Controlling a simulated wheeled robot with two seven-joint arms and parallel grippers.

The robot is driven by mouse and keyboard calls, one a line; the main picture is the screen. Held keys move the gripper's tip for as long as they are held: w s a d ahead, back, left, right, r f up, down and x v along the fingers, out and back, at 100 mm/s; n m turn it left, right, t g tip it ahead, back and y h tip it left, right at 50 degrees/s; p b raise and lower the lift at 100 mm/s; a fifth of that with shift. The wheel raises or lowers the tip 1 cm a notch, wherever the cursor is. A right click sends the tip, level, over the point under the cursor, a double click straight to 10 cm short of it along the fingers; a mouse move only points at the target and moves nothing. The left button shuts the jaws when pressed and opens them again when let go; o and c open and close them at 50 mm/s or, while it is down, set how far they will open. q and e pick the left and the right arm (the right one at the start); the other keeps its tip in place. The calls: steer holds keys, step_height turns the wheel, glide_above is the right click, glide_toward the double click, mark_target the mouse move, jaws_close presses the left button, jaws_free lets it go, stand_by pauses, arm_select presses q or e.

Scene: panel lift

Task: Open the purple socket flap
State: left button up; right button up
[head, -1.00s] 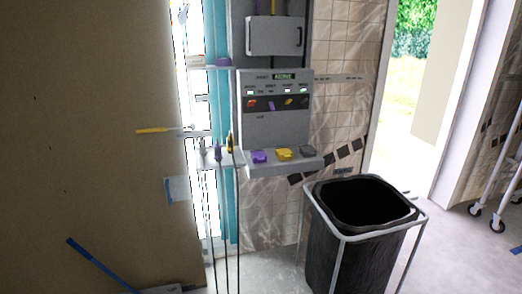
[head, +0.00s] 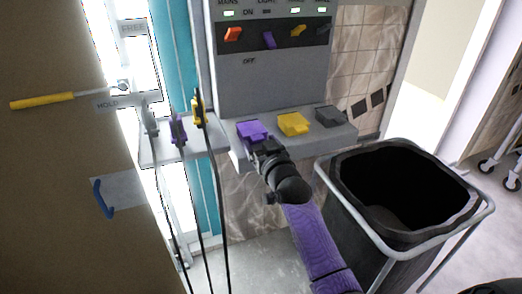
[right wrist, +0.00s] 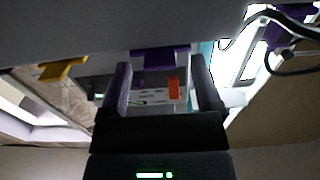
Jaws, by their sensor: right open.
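The purple socket flap (head: 252,131) lies closed-looking on the sloping grey ledge of the panel, left of the yellow flap (head: 293,124) and the dark grey flap (head: 330,117). My right gripper (head: 262,150) is just in front of the purple flap and covers part of its front edge. In the right wrist view the fingers (right wrist: 161,75) are apart with nothing between them. The purple flap's edge (right wrist: 160,51) shows beyond the fingertips, under the ledge's lip; whether they touch cannot be told. My left gripper is in neither view.
A black bin (head: 337,212) in a metal frame stands right of my arm. Left of the flaps, a holder carries purple (head: 178,130) and yellow (head: 199,110) plugs on hanging cables. A yellow-handled lever (head: 48,99) sticks out left. Coloured switches (head: 268,40) sit above.

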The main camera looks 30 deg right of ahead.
steer(key=shift+w+d+f, duration=0.1)
steer(key=shift+w, duration=0.4)
steer(key=shift+r, duration=0.2)
steer(key=shift+c, duration=0.3)
jaws_close()
stand_by(0.6)
